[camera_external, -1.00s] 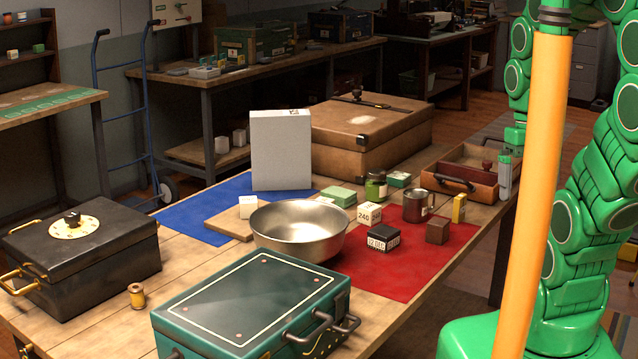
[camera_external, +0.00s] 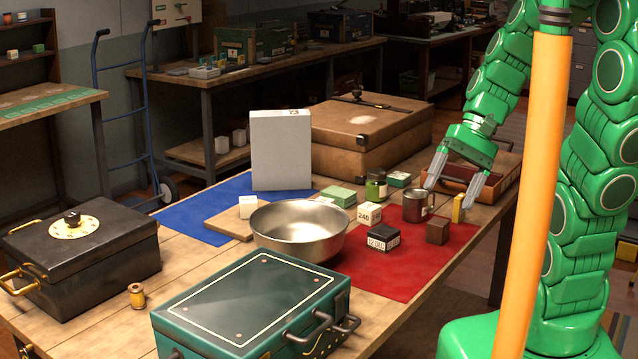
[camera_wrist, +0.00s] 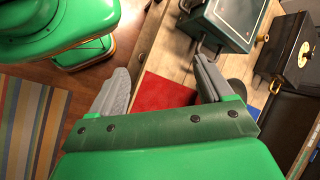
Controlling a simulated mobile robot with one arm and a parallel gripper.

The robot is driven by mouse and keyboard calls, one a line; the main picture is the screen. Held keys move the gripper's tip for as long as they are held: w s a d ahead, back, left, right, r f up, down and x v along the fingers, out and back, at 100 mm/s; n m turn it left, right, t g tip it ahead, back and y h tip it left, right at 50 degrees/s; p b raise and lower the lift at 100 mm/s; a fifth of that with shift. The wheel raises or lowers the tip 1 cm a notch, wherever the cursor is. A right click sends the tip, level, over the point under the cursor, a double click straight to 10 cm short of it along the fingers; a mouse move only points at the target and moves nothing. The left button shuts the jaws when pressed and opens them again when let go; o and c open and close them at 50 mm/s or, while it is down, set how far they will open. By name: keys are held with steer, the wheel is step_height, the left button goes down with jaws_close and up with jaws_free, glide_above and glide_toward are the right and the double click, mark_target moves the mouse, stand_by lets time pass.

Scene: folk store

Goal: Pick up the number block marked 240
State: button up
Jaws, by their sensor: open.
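The number block marked 240 (camera_external: 369,215) is a small white cube on the red mat (camera_external: 375,272), with its number facing the camera. It stands right of the steel bowl and left of the metal mug. My gripper (camera_external: 452,190) is open and empty above the right part of the mat, near the mug and the yellow block, to the right of the 240 block. In the wrist view my open fingers (camera_wrist: 160,88) frame part of the red mat (camera_wrist: 160,93). The 240 block is not visible in the wrist view.
Close around the block stand the steel bowl (camera_external: 299,232), a black block (camera_external: 383,238), a brown cube (camera_external: 437,232), the metal mug (camera_external: 416,207), a yellow block (camera_external: 458,208) and a green jar (camera_external: 376,188). A green case (camera_external: 255,305) fills the front.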

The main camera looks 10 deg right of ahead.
steer(key=w+a+r+m+t+y, duration=0.25)
steer(key=w+a+m+y, duration=0.55)
steer(key=w+a, duration=0.7)
steer(key=m+t+h, duration=0.3)
steer(key=m+t, duration=0.8)
steer(key=m, duration=0.5)
glide_above(364, 210)
steer(key=s+d, duration=0.2)
steer(key=s, duration=0.2)
step_height(364, 210, down, 18)
steer(key=d+f+m, duration=0.1)
steer(key=f, duration=0.1)
steer(key=w+d+f+m+h, duration=0.1)
steer(key=f, duration=0.1)
steer(key=d+f+m+h, duration=0.1)
steer(key=f, duration=0.1)
steer(key=shift+w+d+f, duration=0.1)
steer(key=shift+w+f, duration=0.1)
steer(key=shift+f, duration=0.15)
steer(key=shift+x, duration=3.9)
steer(key=shift+d+f, duration=0.1)
steer(key=shift+f, duration=0.05)
